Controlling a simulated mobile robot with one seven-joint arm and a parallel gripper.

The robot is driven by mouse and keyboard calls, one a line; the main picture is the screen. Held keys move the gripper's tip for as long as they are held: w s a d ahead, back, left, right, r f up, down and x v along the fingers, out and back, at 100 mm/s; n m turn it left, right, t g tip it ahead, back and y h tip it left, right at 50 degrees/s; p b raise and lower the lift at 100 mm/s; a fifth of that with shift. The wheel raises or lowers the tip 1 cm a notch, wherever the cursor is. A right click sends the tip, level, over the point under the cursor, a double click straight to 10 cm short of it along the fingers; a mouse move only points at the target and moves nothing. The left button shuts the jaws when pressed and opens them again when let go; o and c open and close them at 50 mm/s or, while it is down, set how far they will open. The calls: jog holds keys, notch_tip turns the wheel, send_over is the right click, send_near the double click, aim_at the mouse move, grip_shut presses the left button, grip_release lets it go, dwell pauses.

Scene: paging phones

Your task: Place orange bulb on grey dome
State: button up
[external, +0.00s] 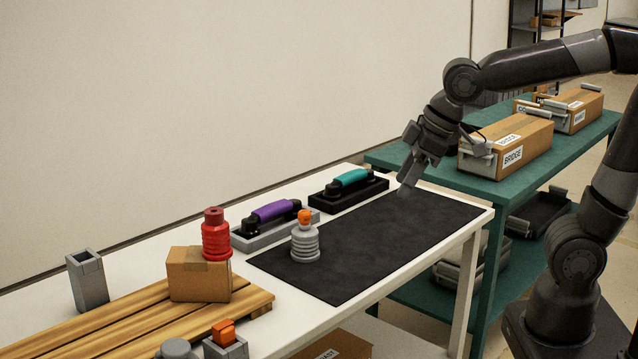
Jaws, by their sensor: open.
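A grey ribbed dome (305,246) stands upright on the black mat (400,240). A small orange bulb (305,217) sits on top of it, upright as far as I can see. My gripper (405,186) is open and empty above the far part of the mat, up and to the right of the dome. It is well apart from the bulb and dome. The exact gap between its fingers is hard to make out.
Purple (270,211) and teal (347,180) handsets lie on bases behind the mat. A red ribbed piece (215,236) stands on a cardboard box (198,275). An orange block (223,331) sits in a grey holder at the front. The mat's right part is clear.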

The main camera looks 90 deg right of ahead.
jog(key=s+a+f+n+y, duration=0.1)
jog(key=s+a, duration=0.5)
jog(key=s, duration=0.4)
jog(key=shift+a+f+t, duration=0.15)
jog(key=shift+f+t, duration=0.15)
jog(key=shift+s, duration=0.1)
dwell(0.5)
